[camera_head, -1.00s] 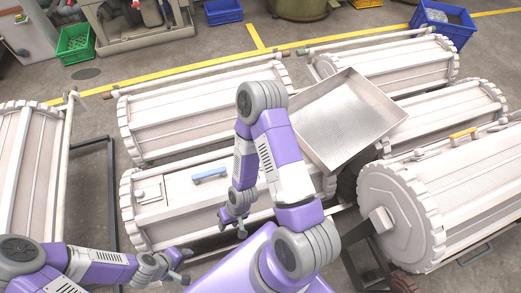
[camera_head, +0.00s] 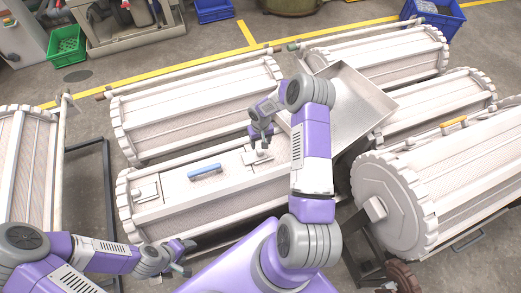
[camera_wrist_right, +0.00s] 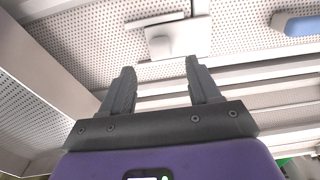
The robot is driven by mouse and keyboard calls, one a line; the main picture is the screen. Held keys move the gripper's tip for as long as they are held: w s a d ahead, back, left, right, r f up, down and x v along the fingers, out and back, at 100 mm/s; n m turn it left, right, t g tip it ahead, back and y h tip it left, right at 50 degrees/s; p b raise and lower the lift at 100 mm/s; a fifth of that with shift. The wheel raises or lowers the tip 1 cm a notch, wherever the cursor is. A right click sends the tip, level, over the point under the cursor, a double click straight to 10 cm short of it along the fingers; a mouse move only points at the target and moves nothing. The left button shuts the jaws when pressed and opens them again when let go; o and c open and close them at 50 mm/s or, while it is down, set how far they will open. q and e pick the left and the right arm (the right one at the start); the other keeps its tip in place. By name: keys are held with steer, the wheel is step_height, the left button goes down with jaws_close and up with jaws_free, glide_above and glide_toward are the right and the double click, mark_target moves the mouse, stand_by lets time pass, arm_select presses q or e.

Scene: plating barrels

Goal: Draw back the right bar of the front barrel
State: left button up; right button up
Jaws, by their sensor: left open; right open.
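The front barrel (camera_head: 190,205) is the pale ribbed one lying in front of me, with a blue handle (camera_head: 205,171) on its lid. Its right bar (camera_head: 256,157) is a small pale latch with a raised block, right of the handle. In the right wrist view the right bar (camera_wrist_right: 175,38) shows just beyond the fingertips. My right gripper (camera_head: 260,146) is open and empty above it; both fingers (camera_wrist_right: 160,68) are apart, and contact cannot be told. The left bar (camera_head: 147,192) sits at the barrel's left end. My left gripper (camera_head: 184,258) is open and empty, low in front of the barrel.
A metal tray (camera_head: 372,98) lies tilted across the barrels right of my right arm. Another barrel (camera_head: 200,108) lies behind, and a large barrel (camera_head: 440,185) with a yellow handle is at right. A dark frame (camera_head: 110,205) stands at left.

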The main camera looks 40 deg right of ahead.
mark_target(261, 150)
step_height(261, 150, down, 7)
steer(key=shift+f+b, duration=0.1)
steer(key=shift+b, duration=0.75)
steer(key=shift+c, duration=0.3)
steer(key=shift+a, duration=0.1)
jaws_close()
